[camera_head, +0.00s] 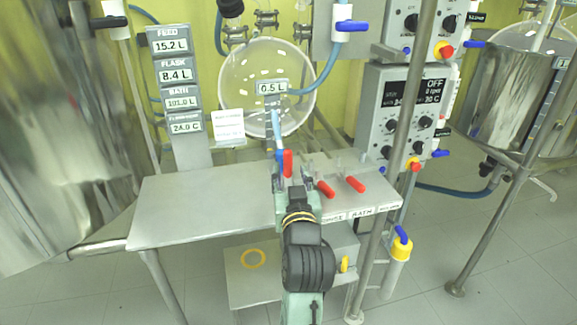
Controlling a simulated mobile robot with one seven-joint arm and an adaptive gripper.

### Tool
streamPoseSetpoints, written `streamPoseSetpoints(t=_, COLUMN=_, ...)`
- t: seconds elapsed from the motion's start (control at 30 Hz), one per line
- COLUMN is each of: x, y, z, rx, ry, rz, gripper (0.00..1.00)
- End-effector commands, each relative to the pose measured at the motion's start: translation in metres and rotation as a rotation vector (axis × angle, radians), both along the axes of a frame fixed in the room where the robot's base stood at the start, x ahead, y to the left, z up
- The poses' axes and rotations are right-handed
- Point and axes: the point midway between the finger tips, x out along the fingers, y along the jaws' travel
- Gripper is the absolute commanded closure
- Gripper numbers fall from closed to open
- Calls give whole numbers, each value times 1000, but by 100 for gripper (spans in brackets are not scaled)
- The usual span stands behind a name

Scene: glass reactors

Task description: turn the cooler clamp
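Three red-handled clamps stand along the bench. The left red handle (287,163) is upright, beside a blue part and a light blue tube. The middle red handle (325,189) and the right red handle (355,184) slant down to the right. I cannot tell from the labels which is the cooler clamp. My gripper (291,180) points away from me over the bench, its fingers apart near the left red handle. Whether it touches that handle I cannot tell. My wrist hides the bench in front of it.
The steel bench (200,212) is clear on its left. A round glass flask (267,85) hangs behind it. A control box (405,115) and a vertical pole (395,150) stand at the right. A large steel vessel (60,120) fills the left.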

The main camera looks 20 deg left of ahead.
Motion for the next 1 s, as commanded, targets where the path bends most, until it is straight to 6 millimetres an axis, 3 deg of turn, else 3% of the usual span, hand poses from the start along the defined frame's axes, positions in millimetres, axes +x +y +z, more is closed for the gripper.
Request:
streamPoseSetpoints(t=0.13, x=5, y=2, z=-3, rx=5, ry=-5, rz=3, gripper=61)
streamPoseSetpoints(t=0.3, x=39, y=18, z=5, rx=2, ry=1, rz=5, gripper=61)
streamPoseSetpoints(t=0.53, x=69, y=32, z=3, rx=0, ry=0, rz=3, gripper=61)
streamPoseSetpoints(t=1.0, x=78, y=36, z=2, rx=0, ry=-2, rz=3, gripper=64)
